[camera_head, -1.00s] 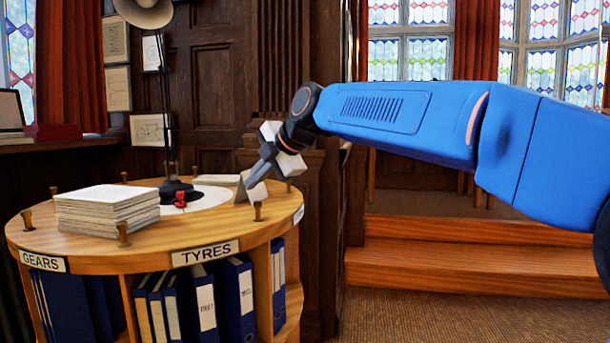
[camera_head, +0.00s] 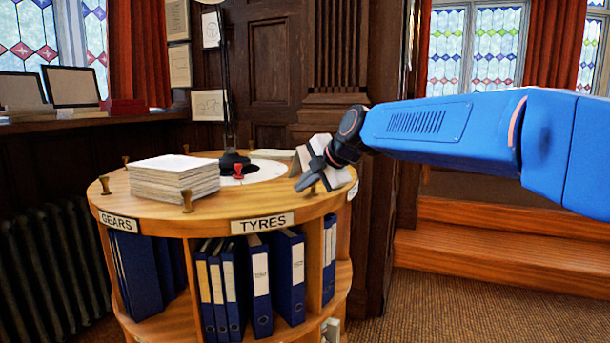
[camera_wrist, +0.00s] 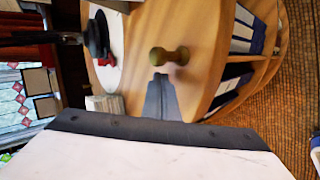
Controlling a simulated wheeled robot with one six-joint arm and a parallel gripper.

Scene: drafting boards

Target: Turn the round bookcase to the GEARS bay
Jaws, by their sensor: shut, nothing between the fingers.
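The round bookcase (camera_head: 206,228) has a wooden top, a TYRES label (camera_head: 262,223) facing me and a GEARS label (camera_head: 120,223) at its left. Brass pegs, such as the front one (camera_head: 187,201), stand around the rim. My gripper (camera_head: 304,185) is shut and empty, pointing down and left at the top's right edge. In the wrist view, its fingertips (camera_wrist: 159,82) are beside a brass peg (camera_wrist: 168,57); whether they touch it I cannot tell. In the head view the gripper mostly hides that peg.
Blue binders (camera_head: 290,275) fill the bays. A radiator (camera_head: 50,265) stands at left, wooden steps (camera_head: 500,253) at right. Carpet (camera_head: 470,320) is clear in front of the steps.

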